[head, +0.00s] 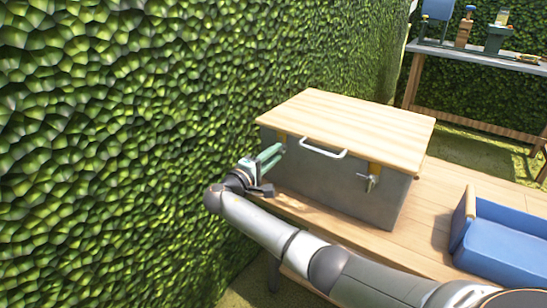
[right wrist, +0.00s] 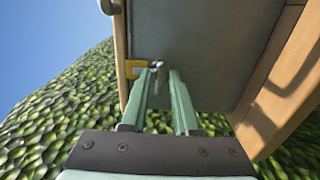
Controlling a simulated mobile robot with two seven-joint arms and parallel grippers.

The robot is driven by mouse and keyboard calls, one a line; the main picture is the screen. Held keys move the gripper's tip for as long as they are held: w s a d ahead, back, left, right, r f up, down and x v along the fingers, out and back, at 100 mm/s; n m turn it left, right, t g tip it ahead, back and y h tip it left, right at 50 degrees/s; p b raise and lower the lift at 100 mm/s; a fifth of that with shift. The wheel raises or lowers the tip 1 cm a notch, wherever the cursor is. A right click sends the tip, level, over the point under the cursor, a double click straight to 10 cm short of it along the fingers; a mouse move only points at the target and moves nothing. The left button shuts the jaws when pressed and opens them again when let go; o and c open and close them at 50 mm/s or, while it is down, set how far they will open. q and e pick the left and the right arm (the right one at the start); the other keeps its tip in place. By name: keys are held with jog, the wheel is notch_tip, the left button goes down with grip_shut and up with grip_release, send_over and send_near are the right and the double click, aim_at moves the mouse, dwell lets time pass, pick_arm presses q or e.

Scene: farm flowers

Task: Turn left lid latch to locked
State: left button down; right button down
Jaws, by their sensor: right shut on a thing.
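A grey metal box (head: 335,182) with a pale wooden lid (head: 350,125) stands on a wooden bench. My right gripper (head: 272,152) reaches the box's front at its left end, with its green fingers shut on the left lid latch. In the right wrist view, the left lid latch (right wrist: 157,64) is a small metal piece beside a yellow plate (right wrist: 135,68), between the tips of my right gripper (right wrist: 163,73). The fingers partly hide the latch, and its exact angle is hard to tell. My left gripper is out of view.
A right latch (head: 368,182) and a white handle (head: 325,149) are on the box's front. A blue tray (head: 500,240) sits on the bench (head: 430,215) at the right. A leafy hedge (head: 130,130) rises close on the left. A back table (head: 485,60) holds several items.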

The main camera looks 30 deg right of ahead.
dwell(0.4)
jog(key=c, duration=0.7)
grip_release()
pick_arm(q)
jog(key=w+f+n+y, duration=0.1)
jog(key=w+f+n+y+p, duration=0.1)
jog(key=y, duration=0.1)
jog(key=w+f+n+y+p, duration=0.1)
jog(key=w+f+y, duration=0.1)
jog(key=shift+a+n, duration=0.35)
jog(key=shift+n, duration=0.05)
pick_arm(e)
jog(key=v, duration=1.2)
jog(key=shift+s+a, duration=0.15)
jog(key=shift+a, duration=0.05)
